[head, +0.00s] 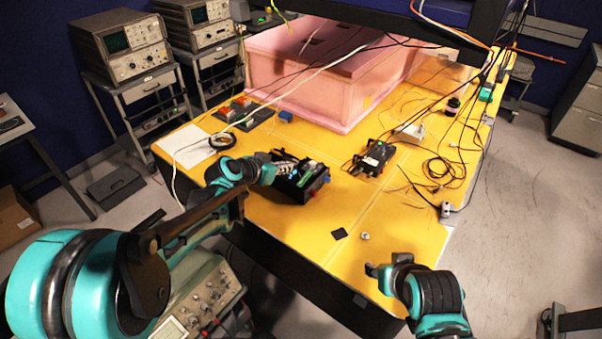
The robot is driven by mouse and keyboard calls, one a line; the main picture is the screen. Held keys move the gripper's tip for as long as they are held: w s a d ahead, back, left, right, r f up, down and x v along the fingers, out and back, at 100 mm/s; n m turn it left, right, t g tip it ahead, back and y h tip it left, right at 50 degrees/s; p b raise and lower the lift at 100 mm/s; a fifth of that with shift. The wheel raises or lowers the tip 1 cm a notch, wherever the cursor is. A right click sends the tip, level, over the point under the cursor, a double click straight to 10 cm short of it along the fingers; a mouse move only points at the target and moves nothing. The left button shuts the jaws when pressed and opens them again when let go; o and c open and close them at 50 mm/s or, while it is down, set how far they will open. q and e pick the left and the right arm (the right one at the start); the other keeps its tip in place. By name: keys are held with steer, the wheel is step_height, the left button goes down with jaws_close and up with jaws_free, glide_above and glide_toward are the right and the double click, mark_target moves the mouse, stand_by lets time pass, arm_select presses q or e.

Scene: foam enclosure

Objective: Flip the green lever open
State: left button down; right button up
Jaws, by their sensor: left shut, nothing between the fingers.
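A black box (298,193) with red and blue parts on its sides stands on the yellow table. A green piece (307,169), which looks like the lever, shows on top of it; its exact position is too small to tell. My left gripper (287,170) is shut and empty at the box's left top side, close to the green piece. I cannot tell whether it touches it. My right gripper (378,268) is at the table's front right edge, away from the box; its fingers are not clear enough to judge.
The yellow table (300,237) is clear in front of the box, apart from a small black square (339,233) and a small round metal part (365,236). A second black device (372,159) stands to the right among loose cables. A pink foam enclosure (310,80) fills the back.

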arm_select(q)
steer(key=shift+w+d, duration=0.1)
steer(key=shift+w, duration=0.05)
steer(key=b, duration=0.2)
glide_above(304, 178)
steer(key=f, duration=0.6)
steer(key=shift+s, duration=0.3)
step_height(304, 178, down, 2)
steer(key=shift+w+f+b, duration=0.15)
steer(key=shift+b, duration=0.3)
steer(key=shift+f, duration=0.5)
steer(key=shift+w, duration=0.1)
